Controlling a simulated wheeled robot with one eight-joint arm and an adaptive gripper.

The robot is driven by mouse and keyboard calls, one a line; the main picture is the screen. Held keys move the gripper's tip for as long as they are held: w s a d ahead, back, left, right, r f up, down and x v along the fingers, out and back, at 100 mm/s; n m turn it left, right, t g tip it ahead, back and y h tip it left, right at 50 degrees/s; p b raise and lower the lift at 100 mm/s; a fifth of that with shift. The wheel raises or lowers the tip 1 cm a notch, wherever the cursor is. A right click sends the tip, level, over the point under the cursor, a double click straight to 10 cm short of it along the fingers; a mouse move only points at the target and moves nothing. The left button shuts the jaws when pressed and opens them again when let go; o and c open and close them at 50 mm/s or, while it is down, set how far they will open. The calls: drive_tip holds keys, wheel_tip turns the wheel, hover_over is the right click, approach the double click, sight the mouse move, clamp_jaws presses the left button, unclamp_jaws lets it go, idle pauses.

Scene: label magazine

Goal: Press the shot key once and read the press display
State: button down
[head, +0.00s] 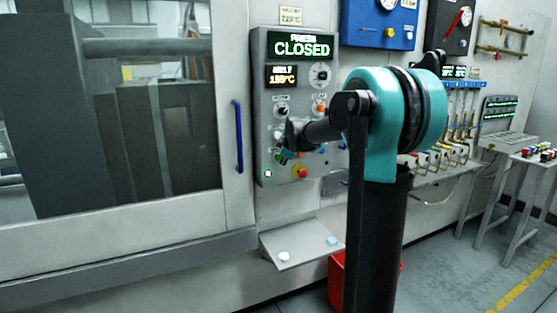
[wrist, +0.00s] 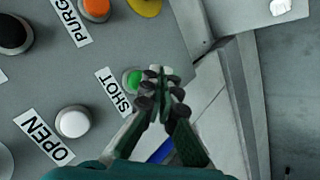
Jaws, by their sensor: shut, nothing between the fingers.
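The control panel (head: 262,115) carries the press display (head: 301,46), which reads PRESS CLOSED in green and white. The green shot key (wrist: 132,77), with its SHOT label (wrist: 113,93), shows in the wrist view. My gripper (wrist: 160,76) is shut and empty, its tips just right of the key and partly over its edge in that picture. I cannot tell whether the tips touch the key. In the head view my gripper (head: 282,156) is at the panel's lower left part, and my arm hides some of the panel.
A white OPEN button (wrist: 73,122) and an orange PURGE button (wrist: 97,9) neighbour the shot key. A red button (head: 300,172) sits low on the panel. A small shelf (head: 300,246) projects below it.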

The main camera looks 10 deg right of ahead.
drive_tip(key=shift+w+a, duration=0.25)
drive_tip(key=shift+w, duration=0.4)
drive_tip(key=shift+w, duration=0.15)
idle(0.9)
drive_tip(key=shift+w+a, duration=0.15)
drive_tip(key=shift+w, duration=0.1)
drive_tip(key=shift+w+a, duration=0.15)
drive_tip(key=shift+w, duration=0.3)
idle(0.7)
drive_tip(key=shift+s, duration=0.15)
drive_tip(key=shift+s+d, duration=0.3)
drive_tip(key=shift+s, duration=0.4)
drive_tip(key=shift+s, duration=0.1)
drive_tip(key=s, duration=0.1)
drive_tip(key=s+d, duration=0.1)
drive_tip(key=s, duration=0.2)
drive_tip(key=shift+s+d, duration=0.3)
